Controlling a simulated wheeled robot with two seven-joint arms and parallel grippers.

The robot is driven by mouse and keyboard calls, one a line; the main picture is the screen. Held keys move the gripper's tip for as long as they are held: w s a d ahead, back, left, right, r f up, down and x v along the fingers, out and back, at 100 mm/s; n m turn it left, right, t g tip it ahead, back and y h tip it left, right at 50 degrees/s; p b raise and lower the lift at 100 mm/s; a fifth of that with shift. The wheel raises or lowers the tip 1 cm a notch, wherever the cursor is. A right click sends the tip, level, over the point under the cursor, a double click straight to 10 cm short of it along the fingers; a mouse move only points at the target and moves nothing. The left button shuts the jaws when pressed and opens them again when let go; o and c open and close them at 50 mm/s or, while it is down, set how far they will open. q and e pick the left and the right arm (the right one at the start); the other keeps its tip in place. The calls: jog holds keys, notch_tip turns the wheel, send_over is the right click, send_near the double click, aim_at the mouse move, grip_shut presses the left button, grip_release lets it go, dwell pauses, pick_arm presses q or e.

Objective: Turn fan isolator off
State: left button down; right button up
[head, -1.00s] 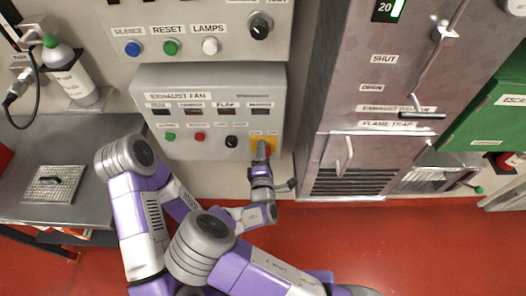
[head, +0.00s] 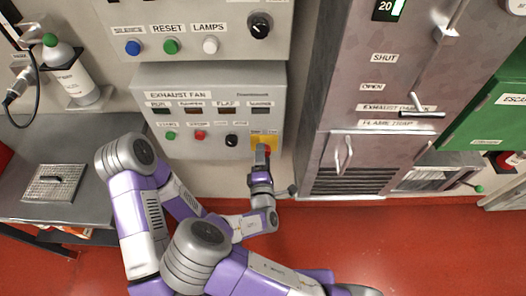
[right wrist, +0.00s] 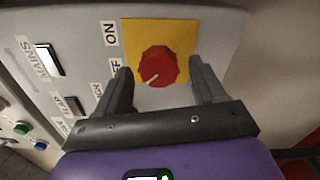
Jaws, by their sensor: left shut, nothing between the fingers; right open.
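The fan isolator is a red rotary knob (right wrist: 158,67) on a yellow plate (right wrist: 186,34), at the lower right of the exhaust fan panel (head: 205,85). In the right wrist view its white pointer mark slants to the lower left. An ON label is readable; the label below it is partly hidden by a finger. My right gripper (head: 262,152) is at the isolator. In the right wrist view its open fingers (right wrist: 160,88) stand either side of the knob with gaps, not visibly touching it. My left forearm passes behind my right elbow; I cannot make out the left gripper.
Small indicators and green, red and black controls (head: 231,141) sit left of the isolator. A panel with RESET and LAMPS buttons (head: 170,46) is above. A grey cabinet with handles (head: 340,155) stands to the right. A grey bench (head: 105,135) is at left. Red floor lies below.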

jog(key=s, duration=0.5)
jog(key=shift+s, duration=0.1)
dwell(0.4)
